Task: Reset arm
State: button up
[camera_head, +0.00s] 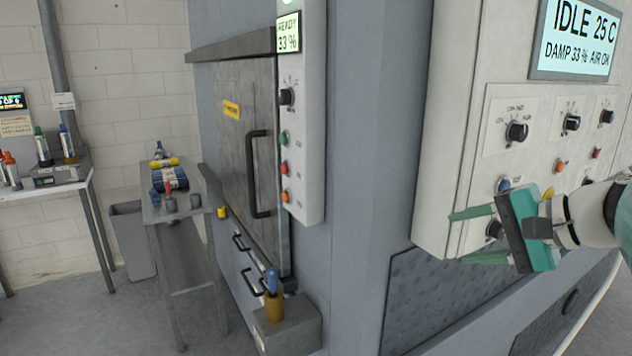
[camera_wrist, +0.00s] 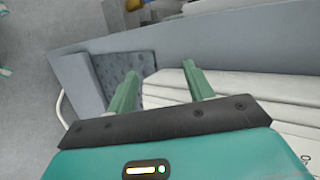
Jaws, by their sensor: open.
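My gripper (camera_head: 478,236) is at the right in the head view, teal with two green fingers pointing left. It is open and nothing shows between its fingers. It is in front of the lower part of a white control panel (camera_head: 460,120) and hides some of its lower controls. The panel has black knobs (camera_head: 517,131), small buttons and a screen (camera_head: 577,38) reading "IDLE 25 C, DAMP 33 % AIR OK". In the wrist view the two fingers (camera_wrist: 162,90) stand apart, with a pale, ridged surface (camera_wrist: 172,86) beyond them.
A grey machine door (camera_head: 232,150) with a black handle (camera_head: 256,172) is at centre left, beside a narrow white panel (camera_head: 300,120). A box (camera_head: 290,330) bears a blue-topped bottle (camera_head: 273,290). A narrow table (camera_head: 150,210), a bin (camera_head: 130,240) and another table with bottles (camera_head: 85,182) stand left. Bare floor shows at lower left.

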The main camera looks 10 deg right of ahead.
jog(key=s+a+f+n+g+h, duration=0.2)
jog(key=s+a+f+n+h, duration=0.1)
jog(key=a+f+n, duration=0.3)
jog(key=s+a+f+n+g+h, duration=0.2)
jog(key=s+a+f+n, duration=0.3)
jog(key=a+f, duration=0.5)
notch_tip(320, 180, down, 3)
jog(key=shift+s+a+f+n+h, duration=0.2)
jog(key=shift+s+a+n+h, duration=0.2)
jog(key=shift+s+h, duration=0.4)
